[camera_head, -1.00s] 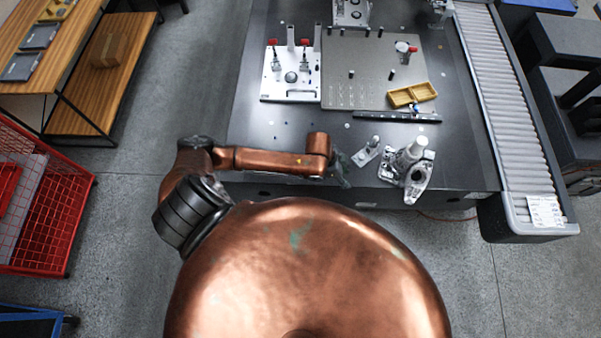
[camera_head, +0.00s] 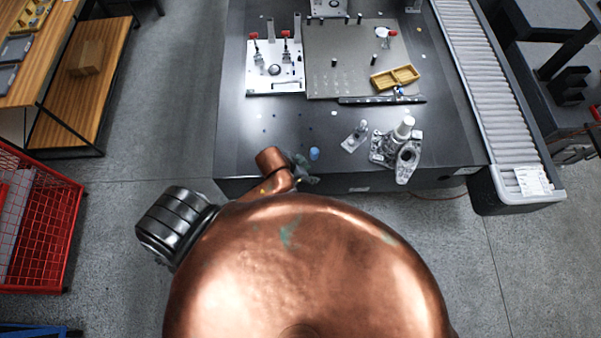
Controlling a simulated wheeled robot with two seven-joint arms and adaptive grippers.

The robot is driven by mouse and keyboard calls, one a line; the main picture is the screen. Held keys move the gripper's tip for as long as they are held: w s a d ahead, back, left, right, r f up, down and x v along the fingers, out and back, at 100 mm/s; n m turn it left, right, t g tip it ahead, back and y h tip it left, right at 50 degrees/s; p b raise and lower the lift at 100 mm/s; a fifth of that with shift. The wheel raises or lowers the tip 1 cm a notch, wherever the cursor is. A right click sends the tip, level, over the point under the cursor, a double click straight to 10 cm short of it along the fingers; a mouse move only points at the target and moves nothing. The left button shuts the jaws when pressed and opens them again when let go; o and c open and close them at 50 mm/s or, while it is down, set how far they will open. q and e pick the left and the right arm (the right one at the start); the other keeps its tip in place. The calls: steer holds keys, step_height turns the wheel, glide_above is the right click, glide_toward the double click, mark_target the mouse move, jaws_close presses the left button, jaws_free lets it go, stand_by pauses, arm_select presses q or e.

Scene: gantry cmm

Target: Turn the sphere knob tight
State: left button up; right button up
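Two red-tipped clamps stand on the same plate. My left gripper (camera_head: 306,168) is low over the table's front edge, well in front of the plate and partly hidden by my copper arm and body. I cannot tell whether its fingers are open. My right gripper is out of view.
A blue cylinder (camera_head: 314,153) stands just beyond my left gripper. A metal casting (camera_head: 407,158) and a small stand (camera_head: 355,137) are to its right. A yellow tray (camera_head: 396,77) lies behind them. A roller conveyor (camera_head: 490,90) runs along the right.

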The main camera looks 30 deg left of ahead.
arm_select(q)
steer(key=shift+s+a+f+n+y, duration=0.1)
steer(key=shift+s+a+n+y, duration=0.25)
steer(key=shift+a, duration=0.35)
steer(key=shift+s+a+f+n+y, duration=0.1)
steer(key=shift+s+a+n, duration=0.05)
steer(key=shift+s+a, duration=0.4)
steer(key=shift+w+a, duration=0.1)
steer(key=s+a+r+n+g+y, duration=0.1)
steer(key=s+a+n+g+y, duration=0.2)
steer(key=s+a, duration=1)
steer(key=s+d+f+b+x, duration=0.1)
steer(key=s+d+x, duration=0.15)
steer(key=x, duration=1.15)
steer(key=s+d+b+x, duration=0.1)
steer(key=s+d+x, duration=0.15)
steer(key=x, duration=1.25)
steer(key=s+f+g+b, duration=0.1)
steer(key=s+f+b, duration=0.1)
steer(key=s+f, duration=1.9)
step_height(320, 180, down, 2)
steer(key=shift+a+h+b, duration=0.25)
steer(key=shift+h+b, duration=0.1)
steer(key=shift+b, duration=0.05)
